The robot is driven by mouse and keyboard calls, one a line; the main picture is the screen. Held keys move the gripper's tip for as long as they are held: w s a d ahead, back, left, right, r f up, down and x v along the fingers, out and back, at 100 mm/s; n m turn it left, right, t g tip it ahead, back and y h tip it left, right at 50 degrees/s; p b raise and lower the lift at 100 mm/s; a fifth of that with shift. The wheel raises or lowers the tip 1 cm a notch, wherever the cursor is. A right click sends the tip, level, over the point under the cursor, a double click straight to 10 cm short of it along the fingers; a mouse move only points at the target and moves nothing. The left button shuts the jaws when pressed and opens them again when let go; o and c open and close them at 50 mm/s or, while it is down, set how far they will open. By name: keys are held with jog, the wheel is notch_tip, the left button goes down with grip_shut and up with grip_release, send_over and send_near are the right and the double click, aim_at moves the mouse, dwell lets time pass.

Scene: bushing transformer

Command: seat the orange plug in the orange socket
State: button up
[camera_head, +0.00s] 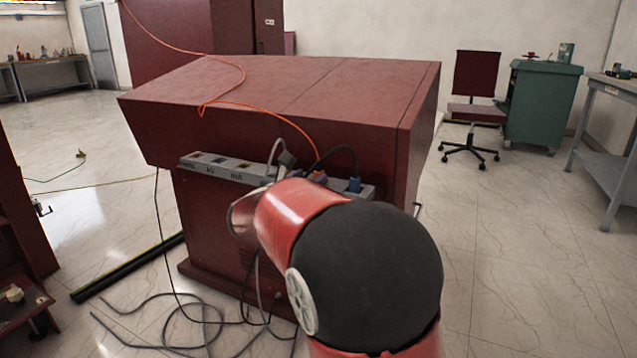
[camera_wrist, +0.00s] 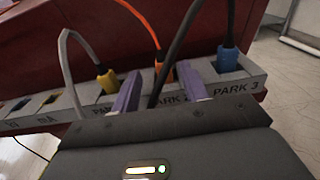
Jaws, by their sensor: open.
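The orange plug (camera_wrist: 168,74) stands in the PARK 2 slot of the grey strip (camera_wrist: 88,113) in the wrist view, its orange cable (camera_wrist: 143,20) rising up and left. My gripper (camera_wrist: 160,70) has its two purple fingers apart, one on each side of the orange plug in the picture; whether they touch it I cannot tell. A black cable crosses in front of the plug. In the head view the plug (camera_head: 320,177) is a small orange patch, with my arm covering most of my gripper. I cannot make out an orange socket; the slots at the strip's left end show only dimly.
A yellow plug (camera_wrist: 107,80) with a grey cable stands at PARK 1, left of my fingers. A blue plug (camera_wrist: 229,59) stands at PARK 3, to the right. The red cabinet (camera_head: 270,85) rises behind the strip. Loose cables (camera_head: 165,320) lie on the floor.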

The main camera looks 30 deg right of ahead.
jog(key=x, duration=0.4)
jog(key=f+x, duration=0.1)
jog(key=x, duration=0.2)
jog(key=shift+s+d, duration=0.1)
jog(key=shift+d, duration=0.05)
grip_shut()
